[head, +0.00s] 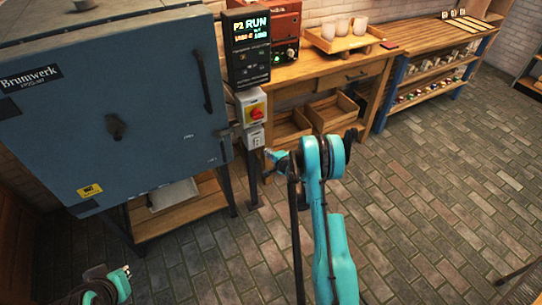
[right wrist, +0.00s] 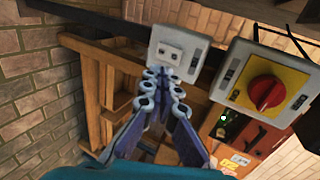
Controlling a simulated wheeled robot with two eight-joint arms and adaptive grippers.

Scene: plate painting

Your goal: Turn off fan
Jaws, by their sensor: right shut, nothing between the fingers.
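A small light-grey switch box (head: 255,138) is mounted below the red rotary knob (head: 256,113) on its yellow plate, right of the kiln. In the right wrist view the grey box (right wrist: 178,50) has a small white plate with two dark marks. My right gripper (head: 272,157) is shut and empty, just below the grey box in the head view. In the right wrist view its fingertips (right wrist: 165,82) overlap the box's lower edge; I cannot tell whether they touch it. My left gripper (head: 122,273) is at the bottom left, away from the switches. No fan is identifiable.
The large blue kiln (head: 110,120) stands left of the switches, with a control display (head: 247,48) reading RUN above them. A wooden workbench (head: 330,68) with a tray of cups (head: 345,40) and open crates stands behind. The brick floor (head: 430,190) at right is clear.

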